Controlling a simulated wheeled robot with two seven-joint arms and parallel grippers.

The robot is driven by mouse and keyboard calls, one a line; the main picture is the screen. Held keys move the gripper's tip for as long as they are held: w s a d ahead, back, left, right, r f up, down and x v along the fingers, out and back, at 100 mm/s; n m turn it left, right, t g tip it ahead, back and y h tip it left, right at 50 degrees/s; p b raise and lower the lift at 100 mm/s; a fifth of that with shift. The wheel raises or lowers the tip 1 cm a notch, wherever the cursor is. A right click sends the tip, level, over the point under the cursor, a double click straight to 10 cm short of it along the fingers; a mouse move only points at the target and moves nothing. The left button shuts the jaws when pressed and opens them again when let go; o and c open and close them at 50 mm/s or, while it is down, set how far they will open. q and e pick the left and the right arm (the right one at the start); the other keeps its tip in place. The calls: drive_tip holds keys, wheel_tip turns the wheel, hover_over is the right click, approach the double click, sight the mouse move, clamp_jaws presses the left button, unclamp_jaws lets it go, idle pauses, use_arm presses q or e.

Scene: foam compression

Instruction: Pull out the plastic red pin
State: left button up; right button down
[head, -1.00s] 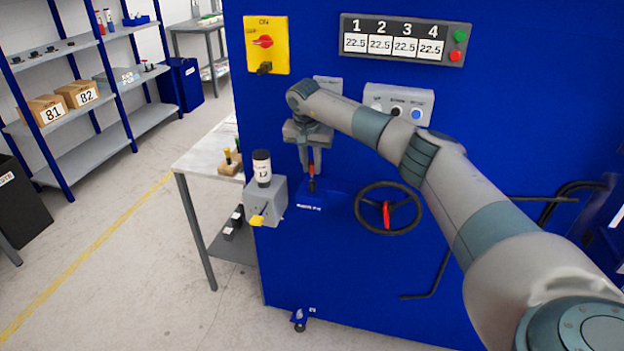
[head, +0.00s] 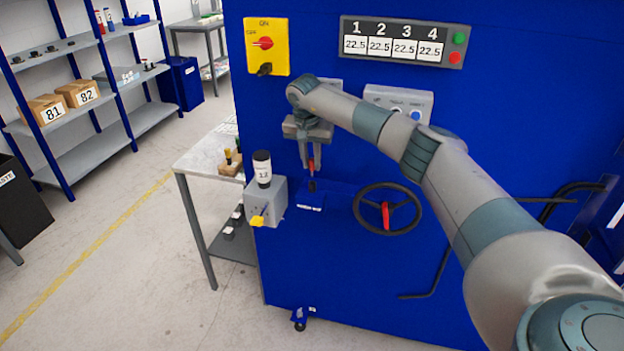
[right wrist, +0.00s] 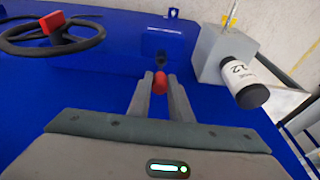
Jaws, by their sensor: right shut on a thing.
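The red pin (head: 311,164) is at the front of the blue machine, above a small black fitting (head: 312,185) and a blue ledge with a white label. My right gripper (head: 310,166) comes down on it from above and is shut on its red part. In the right wrist view the rounded red pin (right wrist: 159,83) sits between the two fingertips (right wrist: 160,80), with the dark fitting beyond it. I cannot tell whether the pin's lower end is still inside the fitting. My left gripper is not in view.
A black handwheel (head: 388,209) with a red handle is right of the pin. A grey box (head: 268,202) with a yellow knob and a labelled bottle (head: 262,168) stands close on the left. A side table (head: 205,158) is further left.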

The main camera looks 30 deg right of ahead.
sight(312, 159)
drive_tip(key=shift+r+p, duration=1)
drive_tip(key=shift+r, duration=0.95)
